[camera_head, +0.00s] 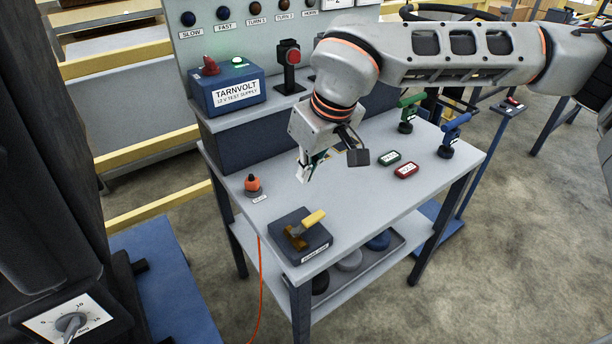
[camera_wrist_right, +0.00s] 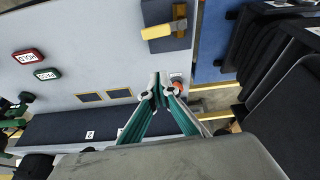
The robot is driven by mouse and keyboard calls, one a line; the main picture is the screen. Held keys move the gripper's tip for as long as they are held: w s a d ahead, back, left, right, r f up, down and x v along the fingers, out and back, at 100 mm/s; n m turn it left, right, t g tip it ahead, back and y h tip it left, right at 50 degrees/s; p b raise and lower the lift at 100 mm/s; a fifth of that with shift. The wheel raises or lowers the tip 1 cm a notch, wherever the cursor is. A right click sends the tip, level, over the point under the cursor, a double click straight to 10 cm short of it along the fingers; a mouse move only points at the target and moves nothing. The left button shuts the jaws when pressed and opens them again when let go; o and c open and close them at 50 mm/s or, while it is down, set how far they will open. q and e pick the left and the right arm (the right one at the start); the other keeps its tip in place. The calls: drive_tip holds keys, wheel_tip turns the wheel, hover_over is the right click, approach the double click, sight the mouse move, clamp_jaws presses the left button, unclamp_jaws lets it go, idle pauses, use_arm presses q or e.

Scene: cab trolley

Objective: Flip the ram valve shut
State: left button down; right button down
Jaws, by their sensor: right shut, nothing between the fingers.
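The ram valve appears to be the dark box (camera_head: 289,243) at the front left of the trolley top; its label is too small to read. Its lever has a yellow grip (camera_head: 314,218) that points up and to the right, from a brass-coloured base. In the wrist view the box (camera_wrist_right: 180,42) and yellow grip (camera_wrist_right: 157,31) lie beyond my fingertips. My right gripper (camera_head: 304,177) is shut and empty above the trolley top, behind the valve and apart from it. Its closed fingers also show in the wrist view (camera_wrist_right: 161,88). My left gripper is not in view.
An orange button (camera_head: 252,184) stands behind the valve, left of my right gripper. Green (camera_head: 388,158) and red (camera_head: 405,170) labelled blocks lie to the right, near green (camera_head: 407,115) and blue (camera_head: 453,133) handles. A blue supply box (camera_head: 228,90) sits on the raised shelf.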

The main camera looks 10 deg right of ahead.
sight(308, 223)
drive_tip(key=b+x, duration=0.1)
drive_tip(key=x, duration=0.7)
drive_tip(key=shift+a+f, duration=0.15)
drive_tip(key=shift+f, duration=0.2)
drive_tip(key=s, duration=0.1)
drive_tip(key=s+d, duration=0.1)
drive_tip(key=shift+s+d+r, duration=0.15)
drive_tip(key=shift+s+d, duration=0.1)
drive_tip(key=shift+s, duration=0.1)
drive_tip(key=shift+s+d, duration=0.15)
drive_tip(key=shift+s, duration=0.2)
